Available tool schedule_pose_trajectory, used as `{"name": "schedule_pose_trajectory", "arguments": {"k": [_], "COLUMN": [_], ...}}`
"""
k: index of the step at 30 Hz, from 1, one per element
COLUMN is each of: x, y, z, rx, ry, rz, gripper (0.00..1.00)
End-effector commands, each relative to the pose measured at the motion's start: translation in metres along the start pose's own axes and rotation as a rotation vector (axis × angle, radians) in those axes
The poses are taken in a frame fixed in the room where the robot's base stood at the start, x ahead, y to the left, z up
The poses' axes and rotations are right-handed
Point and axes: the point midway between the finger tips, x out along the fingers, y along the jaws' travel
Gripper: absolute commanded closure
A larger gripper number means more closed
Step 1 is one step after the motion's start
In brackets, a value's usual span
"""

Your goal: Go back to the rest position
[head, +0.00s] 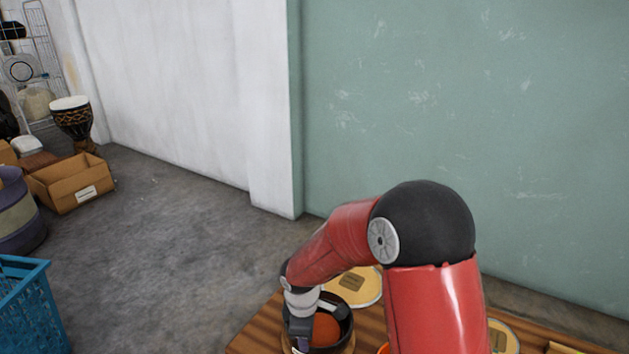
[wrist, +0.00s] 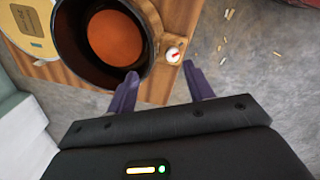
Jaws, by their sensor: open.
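My gripper (wrist: 162,80) is open, its two purple fingers spread apart in the wrist view with nothing between them. It is also partly visible in the head view (head: 299,338), pointing down at the front left of the wooden table (head: 262,326). Just beyond the fingers in the wrist view is a dark round bowl-like container (wrist: 72,52) with an orange-brown round thing (wrist: 116,37) inside. I cannot tell whether a finger touches its rim. The container also shows beside the gripper in the head view (head: 343,318). My red arm bends over the table and hides part of it.
A yellow disc with a label (head: 365,291) lies behind the container. A small dial (wrist: 173,55) sits at the table's edge. A blue crate (head: 35,305), a cardboard box (head: 75,184) and a goblet drum (head: 74,122) stand at left. The middle floor is clear.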

Motion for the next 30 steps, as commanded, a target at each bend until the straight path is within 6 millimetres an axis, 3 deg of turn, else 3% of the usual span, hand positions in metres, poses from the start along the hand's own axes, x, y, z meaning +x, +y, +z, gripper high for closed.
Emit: {"name": "schedule_pose_trajectory", "arguments": {"k": [1, 3, 8, 15, 24, 30], "x": [-0.032, -0.065, -0.134, -0.222, -0.301, -0.326], "y": [0.004, 0.004, -0.005, -0.038, -0.104, -0.141], "z": [0.013, 0.032, 0.074, 0.129, 0.18, 0.197], "rx": [0.067, 0.17, 0.403, 0.758, 1.185, 1.389], "ry": [-0.002, -0.006, 0.003, 0.062, 0.21, 0.314], "rz": [0.032, 0.065, 0.133, 0.22, 0.288, 0.297], "gripper": [0.48, 0.48, 0.48, 0.48, 0.48, 0.48]}}
